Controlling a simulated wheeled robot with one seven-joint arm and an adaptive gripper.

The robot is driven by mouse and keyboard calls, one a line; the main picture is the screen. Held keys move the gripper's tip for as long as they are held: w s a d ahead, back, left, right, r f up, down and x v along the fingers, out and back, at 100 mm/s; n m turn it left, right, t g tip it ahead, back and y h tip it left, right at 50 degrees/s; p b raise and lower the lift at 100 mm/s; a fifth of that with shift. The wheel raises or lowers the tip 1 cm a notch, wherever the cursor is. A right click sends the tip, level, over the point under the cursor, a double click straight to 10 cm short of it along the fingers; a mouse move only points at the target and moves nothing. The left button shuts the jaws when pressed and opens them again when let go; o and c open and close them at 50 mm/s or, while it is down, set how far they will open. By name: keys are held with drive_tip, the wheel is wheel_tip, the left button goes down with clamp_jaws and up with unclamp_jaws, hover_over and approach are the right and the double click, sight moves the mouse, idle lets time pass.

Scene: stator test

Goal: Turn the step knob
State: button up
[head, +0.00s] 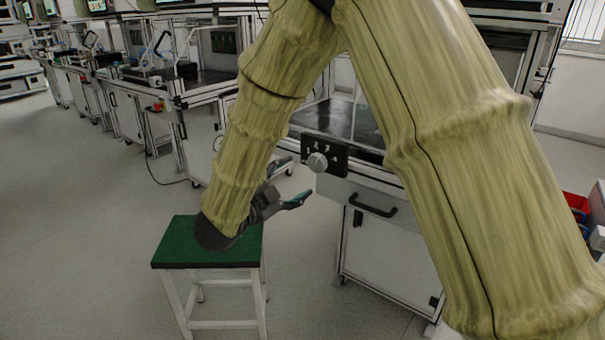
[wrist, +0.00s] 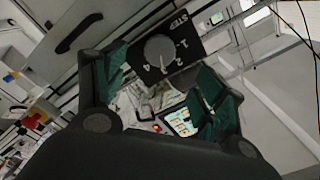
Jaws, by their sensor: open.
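The step knob (head: 317,162) is a round grey knob on a black panel (head: 336,165) with white numbers, fixed to the front of a workstation. In the wrist view the gripper's fingers (wrist: 160,95) with green pads stand below the knob, one on each side.
A stool (head: 207,249) with a green top stands below my arm. A dark handle (head: 372,205) is on the drawer below the panel. Red and blue bins (head: 577,205) are at the right edge. The floor at left is clear.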

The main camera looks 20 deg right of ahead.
drive_tip(key=v, duration=0.3)
drive_tip(key=shift+s+a, duration=0.1)
drive_tip(key=s+d+f+n+y, duration=0.1)
drive_tip(key=d+f+n+y, duration=0.15)
drive_tip(key=f, duration=0.55)
drive_tip(key=d+f+n+y, duration=0.15)
drive_tip(key=f+n, duration=0.25)
drive_tip(key=f, duration=0.5)
drive_tip(key=s+d+f+n+y, duration=0.1)
drive_tip(key=f+n+y, duration=0.2)
drive_tip(key=f, duration=0.5)
drive_tip(key=s+d+f+n+g+y, duration=0.3)
drive_tip(key=s+f+n+g+y, duration=0.3)
drive_tip(key=s+f, duration=1.4)
drive_tip(key=s+d+f+n+g+y, duration=0.1)
drive_tip(key=s+f+n+g, duration=0.15)
drive_tip(key=s, duration=0.65)
drive_tip(key=s+d+f+n+g, duration=0.15)
drive_tip(key=s+f, duration=0.25)
drive_tip(key=s, duration=0.5)
wheel_tip(320, 180, up, 24)
drive_tip(key=g+p, duration=0.1)
drive_tip(key=p, duration=2.3)
drive_tip(key=shift+s+a, duration=0.25)
drive_tip(key=shift+s, duration=0.05)
